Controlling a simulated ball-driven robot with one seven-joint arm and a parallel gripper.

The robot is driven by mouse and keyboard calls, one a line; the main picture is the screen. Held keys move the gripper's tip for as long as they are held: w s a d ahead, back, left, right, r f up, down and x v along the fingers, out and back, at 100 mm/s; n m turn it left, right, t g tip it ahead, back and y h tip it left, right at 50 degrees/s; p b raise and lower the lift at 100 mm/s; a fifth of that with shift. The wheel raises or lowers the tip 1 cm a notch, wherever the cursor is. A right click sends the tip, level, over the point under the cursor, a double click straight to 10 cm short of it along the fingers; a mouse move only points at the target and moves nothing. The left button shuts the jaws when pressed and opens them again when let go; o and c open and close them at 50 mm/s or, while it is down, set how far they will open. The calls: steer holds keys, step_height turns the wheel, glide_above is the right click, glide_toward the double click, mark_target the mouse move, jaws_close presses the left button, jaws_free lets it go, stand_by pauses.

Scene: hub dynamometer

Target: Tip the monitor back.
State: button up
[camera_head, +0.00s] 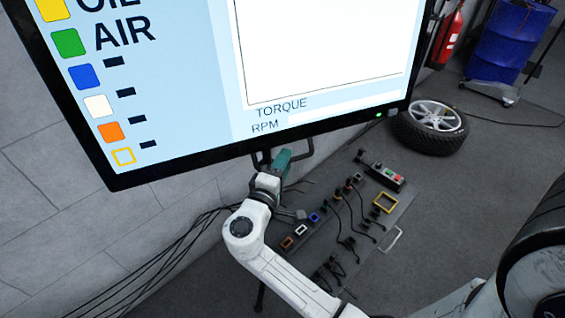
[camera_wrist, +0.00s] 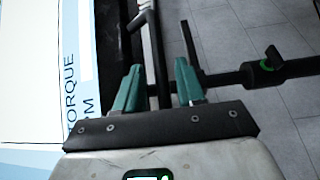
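The monitor (camera_head: 160,168) is a large black-framed screen filling the upper left of the head view. Part of its screen, with sideways lettering, shows at the left of the wrist view (camera_wrist: 30,70). A black handle (camera_head: 309,150) hangs below its lower edge. My gripper (camera_head: 283,157) is at this handle, just under the monitor. In the wrist view its two teal fingers (camera_wrist: 158,70) stand apart, one on each side of the black handle bar (camera_wrist: 152,50). Gaps appear to show between the bar and the fingers. The exact contact is hidden in the head view.
A grey mat (camera_head: 385,250) with coloured connectors and cables lies on the floor. A black rod with a knob (camera_wrist: 270,67) lies right of my fingers.

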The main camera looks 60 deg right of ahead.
steer(key=s+a+b, duration=0.1)
steer(key=a+b, duration=0.1)
steer(key=a, duration=0.8)
steer(key=shift+a+f, duration=0.15)
steer(key=shift+a, duration=0.15)
steer(key=shift+s, duration=0.1)
